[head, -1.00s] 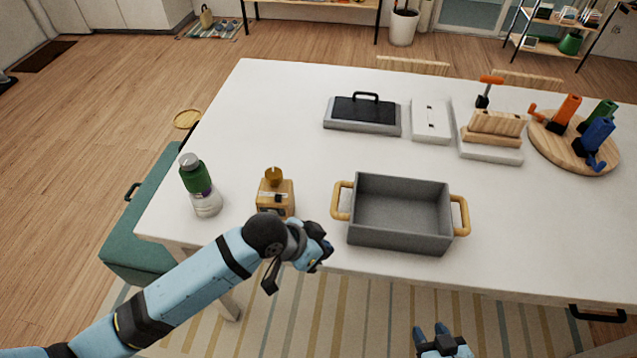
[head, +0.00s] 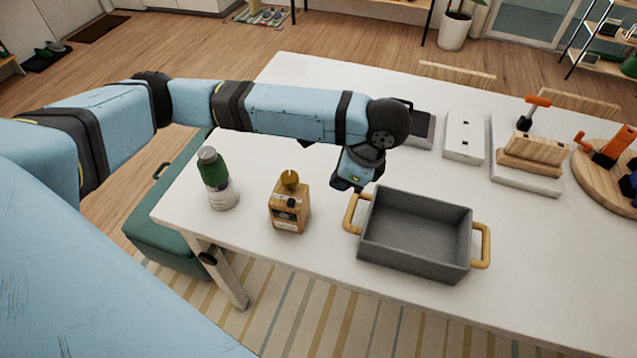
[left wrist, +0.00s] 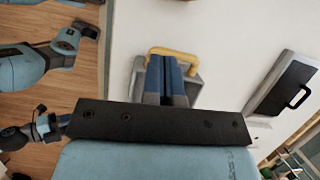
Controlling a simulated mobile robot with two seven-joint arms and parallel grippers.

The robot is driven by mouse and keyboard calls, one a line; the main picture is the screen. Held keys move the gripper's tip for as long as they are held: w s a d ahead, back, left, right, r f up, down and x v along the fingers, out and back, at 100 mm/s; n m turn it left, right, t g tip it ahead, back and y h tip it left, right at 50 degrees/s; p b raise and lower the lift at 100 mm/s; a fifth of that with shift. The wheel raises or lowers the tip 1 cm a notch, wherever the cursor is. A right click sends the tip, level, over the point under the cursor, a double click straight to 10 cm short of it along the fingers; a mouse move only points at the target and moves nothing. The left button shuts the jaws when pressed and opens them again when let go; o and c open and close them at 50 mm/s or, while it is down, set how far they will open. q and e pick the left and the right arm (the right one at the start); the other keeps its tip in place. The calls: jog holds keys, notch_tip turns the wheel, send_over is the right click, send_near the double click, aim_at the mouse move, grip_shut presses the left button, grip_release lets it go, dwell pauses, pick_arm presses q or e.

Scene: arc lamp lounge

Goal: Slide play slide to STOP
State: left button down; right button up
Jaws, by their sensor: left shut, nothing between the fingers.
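A small wooden box (head: 290,207) with a gold knob on top and a small black piece on its upper front stands near the table's front edge in the head view. I cannot read its markings or tell whether a slide is set to STOP. My left gripper (head: 347,185) is right of the box and above the table, beside the grey bin's left handle. Its blue fingers show together and empty in the left wrist view (left wrist: 167,80). A part of what looks like my right arm shows small at that view's left; its fingers are unclear.
The grey bin (head: 415,232) with yellow handles stands right of the wooden box. A white panel (head: 464,137), a wooden block (head: 533,153) and a round board (head: 598,190) lie farther back. My left arm covers much of the table's far left.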

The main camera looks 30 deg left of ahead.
aim_at(298, 207)
pick_arm(q)
jog(key=shift+a+r, duration=0.1)
jog(key=shift+r, duration=0.05)
jog(key=a+f, duration=0.2)
jog(key=f, duration=0.1)
jog(key=s+a+f, duration=0.1)
jog(key=a+f, duration=0.1)
jog(key=f, duration=0.1)
jog(key=s+a+f+b, duration=0.1)
jog(key=a+f, duration=0.1)
jog(key=f, duration=0.1)
jog(key=shift+a+f, duration=0.1)
jog(key=shift+a, duration=0.15)
jog(key=shift+s+a, duration=0.15)
jog(key=shift+a, duration=0.3)
